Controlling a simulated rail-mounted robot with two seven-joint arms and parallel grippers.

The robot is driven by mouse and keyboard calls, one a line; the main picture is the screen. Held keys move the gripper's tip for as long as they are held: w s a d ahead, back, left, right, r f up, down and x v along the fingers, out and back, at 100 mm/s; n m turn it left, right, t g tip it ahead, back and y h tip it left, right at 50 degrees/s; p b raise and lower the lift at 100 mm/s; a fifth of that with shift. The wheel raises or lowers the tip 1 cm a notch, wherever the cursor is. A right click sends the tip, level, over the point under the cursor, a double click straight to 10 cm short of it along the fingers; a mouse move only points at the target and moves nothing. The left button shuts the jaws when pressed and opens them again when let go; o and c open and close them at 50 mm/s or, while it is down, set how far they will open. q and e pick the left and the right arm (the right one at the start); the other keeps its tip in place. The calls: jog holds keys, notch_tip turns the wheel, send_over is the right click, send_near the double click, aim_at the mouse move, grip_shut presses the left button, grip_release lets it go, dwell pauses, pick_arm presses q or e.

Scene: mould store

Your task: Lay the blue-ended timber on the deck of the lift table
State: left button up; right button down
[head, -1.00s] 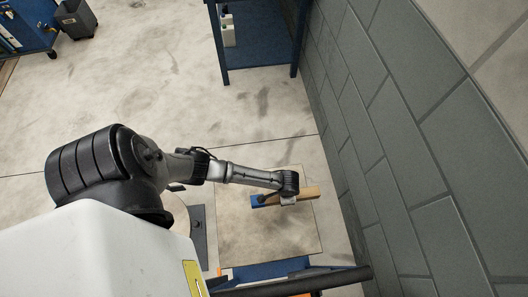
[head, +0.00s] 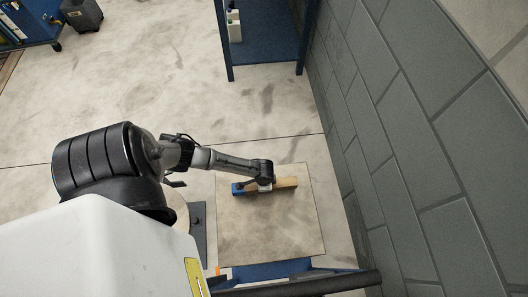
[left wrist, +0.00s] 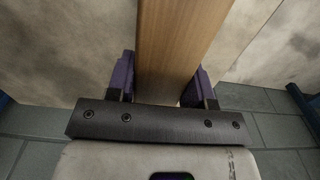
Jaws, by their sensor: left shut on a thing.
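The blue-ended timber (head: 286,183) is over the deck of the lift table (head: 270,228) in the head view, near its far edge. Its blue end points left and its bare wood end right, and it lies within the deck's outline. My left gripper (head: 265,187) is shut around its middle from above. In the left wrist view the timber (left wrist: 182,38) runs between the two purple fingers of my left gripper (left wrist: 162,82). I cannot tell whether the timber touches the deck. My right gripper is not in view.
A grey block wall (head: 400,150) stands close along the deck's right side. A blue shelf frame (head: 270,62) with a white bottle (head: 235,27) stands beyond the deck. A dark bar (head: 320,283) crosses the deck's near side. Most of the deck is bare.

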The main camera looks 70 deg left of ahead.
pick_arm(q)
notch_tip(320, 180, down, 3)
jog(key=shift+d+r+b, duration=0.1)
jog(key=shift+b, duration=0.45)
jog(key=o, duration=1.1)
